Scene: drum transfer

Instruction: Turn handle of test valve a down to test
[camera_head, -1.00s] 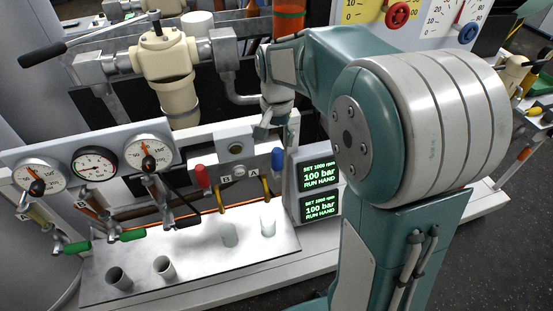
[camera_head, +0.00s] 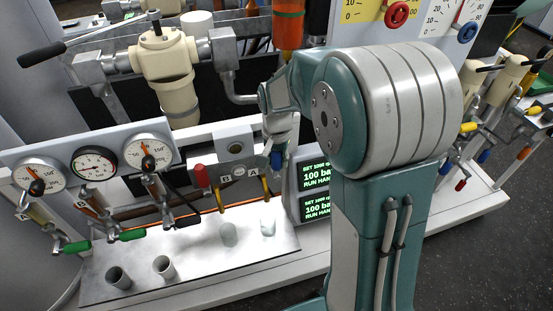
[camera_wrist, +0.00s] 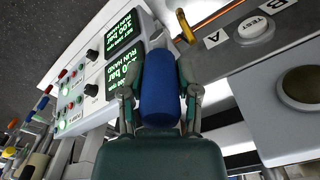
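The blue handle of test valve A (camera_head: 276,161) stands upright at the right of the grey valve block (camera_head: 232,158), beside the A label. In the wrist view, the blue handle (camera_wrist: 160,92) fills the middle, and the A and TEST labels show to its upper right. My gripper (camera_head: 279,142) is at this handle. In the wrist view, my gripper (camera_wrist: 160,85) has one finger on each side of the handle; the fingers look spread around it, with firm contact not visible. The fingertips are partly hidden in the head view.
A red handle (camera_head: 201,175) stands left of the block. Green-screen displays (camera_head: 316,172) are close on the right, partly covered by my arm. Gauges (camera_head: 149,151) and green-handled levers (camera_head: 78,246) are at left. A grey plate (camera_head: 195,268) with several cups lies below.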

